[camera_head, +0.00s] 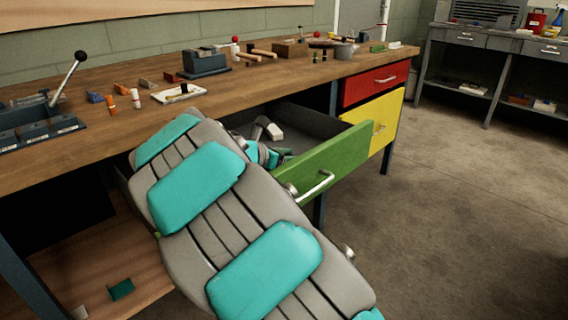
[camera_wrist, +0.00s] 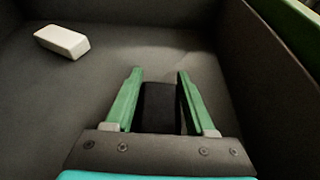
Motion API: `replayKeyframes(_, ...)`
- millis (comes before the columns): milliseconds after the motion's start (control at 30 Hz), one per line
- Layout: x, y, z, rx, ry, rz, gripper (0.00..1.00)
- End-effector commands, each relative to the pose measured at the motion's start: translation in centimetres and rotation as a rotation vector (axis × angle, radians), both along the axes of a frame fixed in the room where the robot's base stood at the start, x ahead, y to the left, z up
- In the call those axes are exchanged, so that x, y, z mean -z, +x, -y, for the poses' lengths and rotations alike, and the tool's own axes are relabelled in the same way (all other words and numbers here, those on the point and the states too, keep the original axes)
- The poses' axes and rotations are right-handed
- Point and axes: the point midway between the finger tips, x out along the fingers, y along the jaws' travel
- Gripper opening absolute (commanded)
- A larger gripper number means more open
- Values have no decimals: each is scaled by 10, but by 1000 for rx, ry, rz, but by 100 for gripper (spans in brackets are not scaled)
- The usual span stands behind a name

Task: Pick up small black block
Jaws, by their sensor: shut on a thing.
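The small black block (camera_wrist: 158,105) is in the wrist view, between the two green fingers of my gripper (camera_wrist: 157,80). The fingers are shut on it, inside the dark grey drawer. The right finger is close against the block's side; a narrow gap appears beside the left finger. Whether the block is lifted off the drawer floor, I cannot tell. In the head view my gripper (camera_head: 268,128) reaches into the open green-fronted drawer (camera_head: 325,165), and my arm hides part of the drawer. The black block cannot be made out there.
A white block (camera_wrist: 62,41) lies in the drawer, to the left in the wrist view. The wooden workbench (camera_head: 130,135) above holds tools and small items. A red drawer (camera_head: 375,84) and a yellow drawer (camera_head: 380,122) are shut.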

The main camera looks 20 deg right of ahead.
Motion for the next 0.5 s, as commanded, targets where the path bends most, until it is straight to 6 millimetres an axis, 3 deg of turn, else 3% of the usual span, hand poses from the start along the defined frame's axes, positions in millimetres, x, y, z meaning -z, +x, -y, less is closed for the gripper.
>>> replayKeyframes(33, 0, 0, 0, 0, 0, 0, 25)
replayKeyframes(267, 0, 0, 0, 0, 0, 0, 0)
replayKeyframes(500, 0, 0, 0, 0, 0, 0, 0)
